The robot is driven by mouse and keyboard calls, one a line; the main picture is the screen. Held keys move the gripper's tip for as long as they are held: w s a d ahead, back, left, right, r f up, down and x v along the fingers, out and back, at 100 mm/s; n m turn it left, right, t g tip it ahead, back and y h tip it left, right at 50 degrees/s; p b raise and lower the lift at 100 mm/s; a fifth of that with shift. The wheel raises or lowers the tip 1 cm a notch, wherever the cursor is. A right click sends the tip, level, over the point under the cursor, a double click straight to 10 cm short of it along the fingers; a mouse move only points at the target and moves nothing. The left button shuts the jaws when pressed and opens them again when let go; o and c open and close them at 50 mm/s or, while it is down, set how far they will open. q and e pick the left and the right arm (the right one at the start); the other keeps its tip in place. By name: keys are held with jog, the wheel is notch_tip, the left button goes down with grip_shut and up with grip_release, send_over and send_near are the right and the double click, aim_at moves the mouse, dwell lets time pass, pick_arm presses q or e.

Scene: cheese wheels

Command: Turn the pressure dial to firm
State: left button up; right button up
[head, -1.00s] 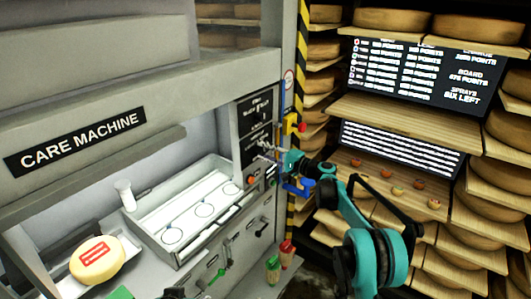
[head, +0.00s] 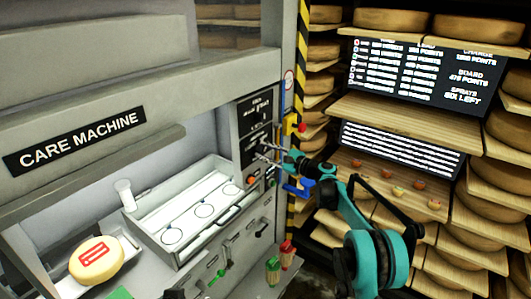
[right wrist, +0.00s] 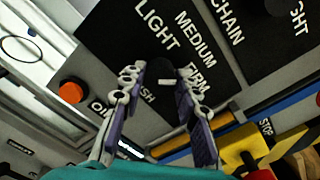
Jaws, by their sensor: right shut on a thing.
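The pressure dial (right wrist: 152,72) is a dark round knob on the black panel in the right wrist view. The labels LIGHT, MEDIUM and FIRM (right wrist: 197,76) are printed around it. A short white mark on the knob lies on its side toward FIRM. My right gripper (right wrist: 160,84) has its two fingers on either side of the knob and is shut on it. In the head view my right gripper (head: 267,153) is at the black control panel (head: 254,118), and the knob is too small to make out. My left gripper is not in view.
The care machine's white tray (head: 180,240) and a cheese with a red label (head: 97,260) lie to the left. An orange button (right wrist: 72,91) is beside the dial. A yellow box with a red button (head: 295,124) and blue parts (head: 298,188) stand close to my arm.

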jog(key=shift+m, duration=0.6)
jog(key=o, duration=1.1)
jog(key=shift+o, duration=0.2)
jog(key=v, duration=1.2)
